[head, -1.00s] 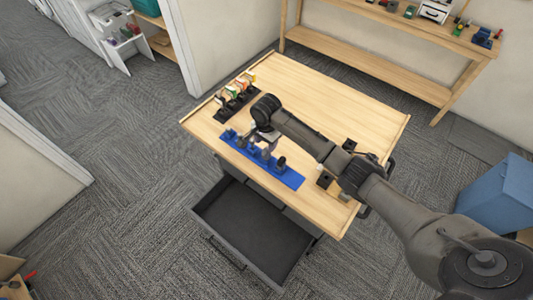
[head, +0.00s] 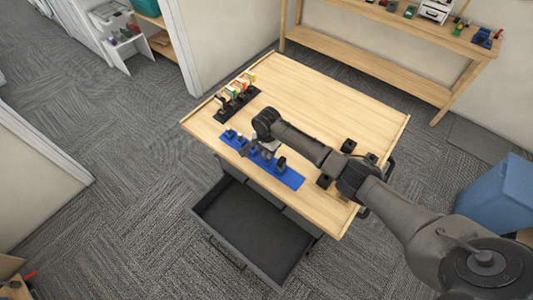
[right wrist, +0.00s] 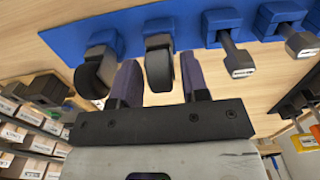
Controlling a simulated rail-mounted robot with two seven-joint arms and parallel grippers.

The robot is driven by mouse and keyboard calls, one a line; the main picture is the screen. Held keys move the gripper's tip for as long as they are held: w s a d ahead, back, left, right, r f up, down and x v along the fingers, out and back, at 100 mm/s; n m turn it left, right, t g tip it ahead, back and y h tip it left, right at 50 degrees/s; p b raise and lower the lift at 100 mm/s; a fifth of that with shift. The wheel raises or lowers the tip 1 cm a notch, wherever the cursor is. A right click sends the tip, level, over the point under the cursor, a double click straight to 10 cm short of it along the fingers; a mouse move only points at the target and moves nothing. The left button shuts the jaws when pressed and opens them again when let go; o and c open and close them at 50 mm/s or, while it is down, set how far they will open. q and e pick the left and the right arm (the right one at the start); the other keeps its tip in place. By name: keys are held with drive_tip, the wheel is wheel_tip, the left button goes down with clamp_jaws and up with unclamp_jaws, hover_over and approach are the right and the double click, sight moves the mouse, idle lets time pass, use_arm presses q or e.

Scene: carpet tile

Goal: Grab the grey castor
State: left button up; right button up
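A blue strip (head: 290,178) on the wooden table holds a row of upright parts. In the right wrist view, the blue strip (right wrist: 190,28) carries two castors with black wheels and dark grey brackets, plus hammer-shaped parts. One castor (right wrist: 158,62) shows between the fingers of my right gripper (right wrist: 160,78), which is open. The other castor (right wrist: 95,72) is left of the left finger. I cannot tell whether a finger touches either. In the head view my right gripper (head: 266,148) is low over the strip, hiding some parts; a dark part (head: 281,164) stands at its right. My left gripper is not in view.
A black strip (head: 235,104) with several coloured parts lies at the table's (head: 335,95) far left. Black blocks (head: 348,145) stand near the right edge. A drawer (head: 255,225) stands open below the front. The table's back middle is clear.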

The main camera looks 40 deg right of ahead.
clamp_jaws()
drive_tip(key=shift+r, duration=0.1)
